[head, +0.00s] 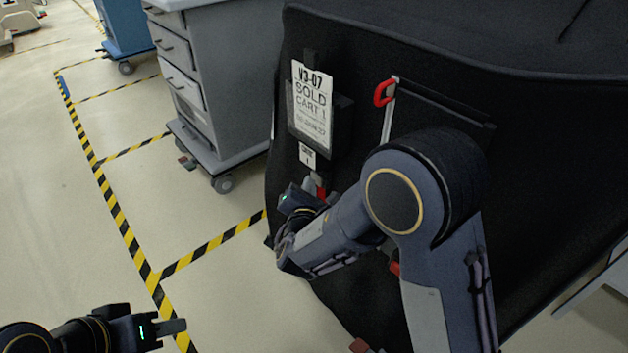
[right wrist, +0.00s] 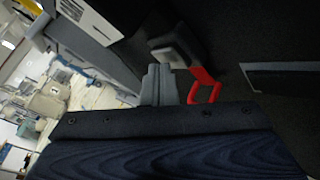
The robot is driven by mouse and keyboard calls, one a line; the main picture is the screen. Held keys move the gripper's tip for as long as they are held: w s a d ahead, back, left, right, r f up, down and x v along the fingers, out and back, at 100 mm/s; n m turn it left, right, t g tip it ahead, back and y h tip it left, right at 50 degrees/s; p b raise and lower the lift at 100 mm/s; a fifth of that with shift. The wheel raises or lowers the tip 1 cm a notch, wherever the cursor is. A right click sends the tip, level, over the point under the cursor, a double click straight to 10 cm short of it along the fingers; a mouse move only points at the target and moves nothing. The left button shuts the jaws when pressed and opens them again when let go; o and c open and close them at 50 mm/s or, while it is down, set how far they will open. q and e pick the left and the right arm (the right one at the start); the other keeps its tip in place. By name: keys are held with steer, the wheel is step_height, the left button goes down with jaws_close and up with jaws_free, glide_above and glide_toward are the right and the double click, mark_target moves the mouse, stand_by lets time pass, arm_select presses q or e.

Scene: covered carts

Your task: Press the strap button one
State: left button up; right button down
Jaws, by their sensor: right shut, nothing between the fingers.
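A strap buckle with a red loop (right wrist: 205,86) and a grey block (right wrist: 170,52) hangs on the black cover in the right wrist view. In the head view only a bit of its red part (head: 320,193) shows, below a small white label (head: 307,155). My right gripper (right wrist: 160,84) is shut and empty, its fingertips close beside the red loop and just below the grey block; I cannot tell whether they touch. It also shows in the head view (head: 312,186). My left gripper (head: 178,327) is low at the left, far from the cart; its finger gap does not show.
The black-covered cart (head: 330,40) carries a "SOLD CART 1" sign (head: 311,105) and another red strap loop (head: 384,92). My right arm hides part of the cover. A grey drawer cart (head: 235,80) stands behind left.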

steer(key=shift+w+d, duration=0.1)
steer(key=shift+d, duration=0.05)
stand_by(0.4)
steer(key=shift+s+a, duration=0.6)
steer(key=shift+a, duration=0.2)
steer(key=shift+s+a+b, duration=0.3)
steer(key=shift+s+a, duration=0.45)
steer(key=shift+a, duration=0.3)
steer(key=shift+s+a+b, duration=0.3)
steer(key=shift+s+a, duration=0.45)
steer(key=shift+a, duration=0.25)
